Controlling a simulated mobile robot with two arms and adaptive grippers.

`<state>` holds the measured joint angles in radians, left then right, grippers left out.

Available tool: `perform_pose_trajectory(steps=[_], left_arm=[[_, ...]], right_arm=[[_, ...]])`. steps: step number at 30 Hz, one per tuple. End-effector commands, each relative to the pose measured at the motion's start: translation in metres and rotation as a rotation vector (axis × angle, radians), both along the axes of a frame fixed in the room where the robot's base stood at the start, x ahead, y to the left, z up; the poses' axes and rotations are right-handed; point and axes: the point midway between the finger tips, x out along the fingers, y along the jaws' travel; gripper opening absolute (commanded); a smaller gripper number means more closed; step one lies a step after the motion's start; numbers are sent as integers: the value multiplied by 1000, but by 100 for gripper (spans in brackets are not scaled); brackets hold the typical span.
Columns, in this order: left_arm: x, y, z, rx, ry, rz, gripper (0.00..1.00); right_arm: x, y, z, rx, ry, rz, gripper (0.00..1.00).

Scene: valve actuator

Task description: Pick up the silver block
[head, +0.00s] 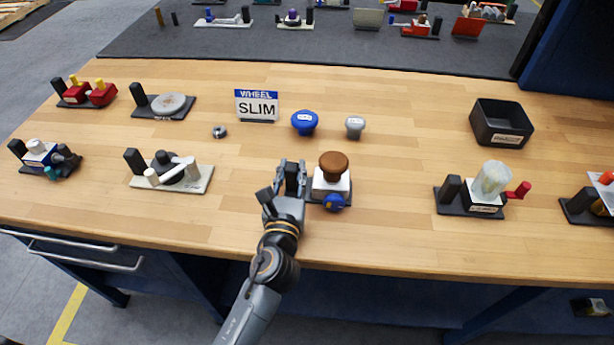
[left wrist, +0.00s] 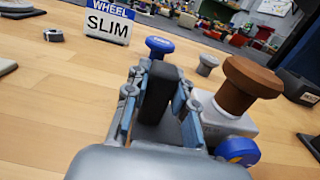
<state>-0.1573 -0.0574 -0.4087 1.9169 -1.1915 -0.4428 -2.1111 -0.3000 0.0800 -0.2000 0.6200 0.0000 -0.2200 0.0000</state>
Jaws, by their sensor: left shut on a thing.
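My left gripper (head: 290,180) is shut on the black upright post (left wrist: 159,95) on the left end of a dark base plate (head: 314,197). On that base stands a light grey-white block (head: 331,184), perhaps the silver one, with a brown knob (head: 333,164) on top and a blue knob (head: 334,202) in front. The block also shows in the left wrist view (left wrist: 212,117), just right of the fingers. The base appears to rest on the table. My right gripper is in neither view.
Behind stand a "WHEEL SLIM" sign (head: 257,105), a blue knob (head: 305,122), a grey knob (head: 355,127) and a small silver ring (head: 219,132). A white-handled valve (head: 172,172) is to the left. A black bin (head: 501,124) is at right. Wooden table is clear between.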

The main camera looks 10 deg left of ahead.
Motion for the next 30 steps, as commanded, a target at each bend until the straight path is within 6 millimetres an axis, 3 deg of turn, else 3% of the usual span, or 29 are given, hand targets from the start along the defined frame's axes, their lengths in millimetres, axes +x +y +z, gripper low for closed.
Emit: perform_pose_trajectory(steps=[17, 20, 27, 30], left_arm=[[1, 0, 89, -3, -9, -1, 0], [1, 0, 85, -1, -3, 4, 0], [1, 1, 40, 0, -1, 6, 0], [0, 0, 31, -2, -4, 1, 0]], right_arm=[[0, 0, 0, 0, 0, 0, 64], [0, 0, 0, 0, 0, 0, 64], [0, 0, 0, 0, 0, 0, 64], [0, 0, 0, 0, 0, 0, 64]])
